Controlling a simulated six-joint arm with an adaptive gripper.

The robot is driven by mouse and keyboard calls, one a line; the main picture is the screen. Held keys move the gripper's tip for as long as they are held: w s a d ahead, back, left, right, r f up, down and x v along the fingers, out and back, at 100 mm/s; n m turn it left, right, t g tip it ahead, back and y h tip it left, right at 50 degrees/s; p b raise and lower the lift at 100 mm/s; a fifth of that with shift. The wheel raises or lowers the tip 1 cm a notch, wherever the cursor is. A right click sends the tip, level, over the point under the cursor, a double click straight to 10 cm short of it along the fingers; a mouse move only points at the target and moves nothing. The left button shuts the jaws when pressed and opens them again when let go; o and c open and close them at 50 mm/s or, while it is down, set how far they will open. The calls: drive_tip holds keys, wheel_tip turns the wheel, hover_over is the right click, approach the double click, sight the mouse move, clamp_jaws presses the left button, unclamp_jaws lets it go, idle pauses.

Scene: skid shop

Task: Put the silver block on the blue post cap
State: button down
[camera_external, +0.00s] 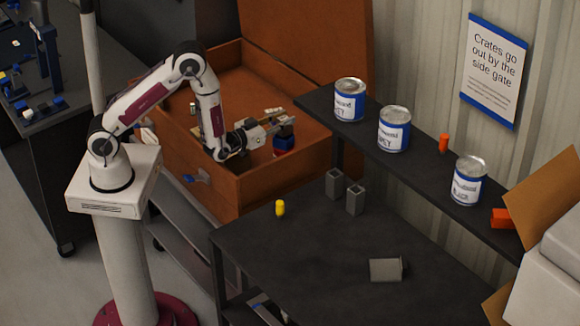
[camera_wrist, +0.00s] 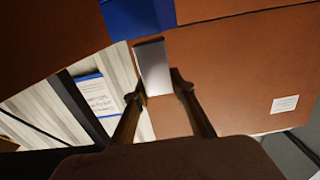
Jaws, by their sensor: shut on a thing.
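My gripper (camera_external: 276,124) is over the open orange-brown crate (camera_external: 222,191), level and pointing right. It is shut on the silver block (camera_wrist: 153,68), which stands out between the two fingertips in the wrist view. In the external view the block is hard to make out among the fingers. The blue post cap (camera_external: 284,143) is in the crate near its right side, close below the fingertips. In the wrist view a blue patch (camera_wrist: 138,15), likely the cap, shows just beyond the block's far end. I cannot tell whether block and cap touch.
The crate's raised lid (camera_external: 305,45) stands behind the gripper. A dark shelf (camera_external: 318,101) with several blue-and-white cans (camera_external: 349,105) is on the right. Grey square tubes (camera_external: 355,200), a yellow piece (camera_external: 280,208) and a grey bracket (camera_external: 385,270) lie on the front table.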

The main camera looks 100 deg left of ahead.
sight(279, 121)
drive_tip(key=shift+f, duration=0.7)
idle(0.4)
drive_tip(key=c, duration=1.7)
unclamp_jaws()
drive_tip(key=shift+r, duration=0.6)
drive_tip(key=shift+v, duration=3.8)
drive_tip(key=shift+w, duration=0.1)
